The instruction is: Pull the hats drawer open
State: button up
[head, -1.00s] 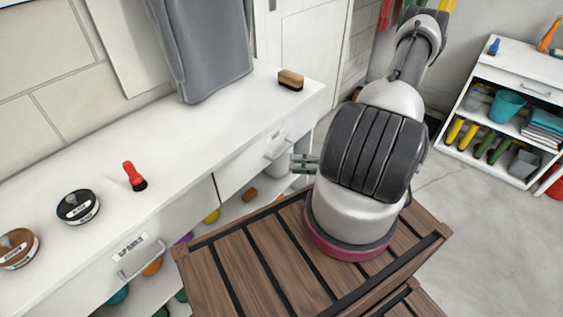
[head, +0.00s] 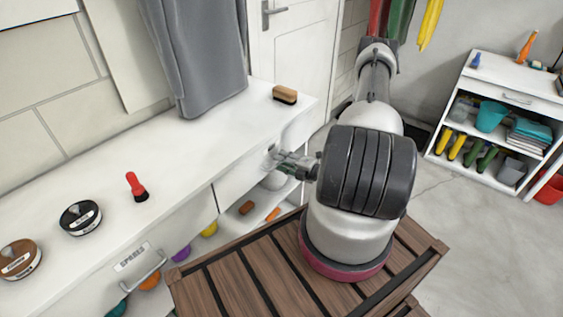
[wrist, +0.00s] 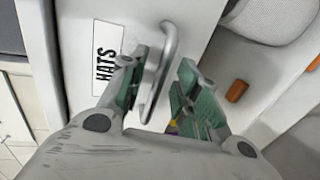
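The hats drawer (head: 237,178) is the white drawer under the right part of the bench. It looks shut. Its label "HATS" (wrist: 107,58) and grey bar handle (wrist: 166,62) show in the wrist view. My gripper (wrist: 164,88) has green-padded fingers, one on each side of the handle, with a gap between them. The handle lies between the fingers, nearer the left one; I cannot tell whether that finger touches it. In the head view my gripper (head: 279,163) is at the drawer front and hides most of the handle.
The neighbouring drawer labelled "SPARES" (head: 131,257) also has a bar handle. A brush (head: 285,95), a red brush (head: 136,188) and tins stand on the bench. An open shelf with small items lies below. A white shelving unit (head: 490,135) stands at the right across free floor.

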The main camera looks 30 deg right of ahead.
jog(key=shift+w+a+f, duration=0.1)
jog(key=shift+w+a, duration=0.1)
jog(key=shift+w, duration=0.35)
jog(key=shift+c, duration=0.5)
grip_shut()
jog(key=shift+s, duration=0.15)
jog(key=f+v, duration=0.2)
jog(key=v, duration=1)
jog(key=s+f+v, duration=0.1)
jog(key=f+v, duration=0.2)
jog(key=v, duration=1)
jog(key=shift+s+d, duration=0.25)
jog(key=shift+f, duration=0.15)
jog(key=shift+o, duration=0.5)
grip_release()
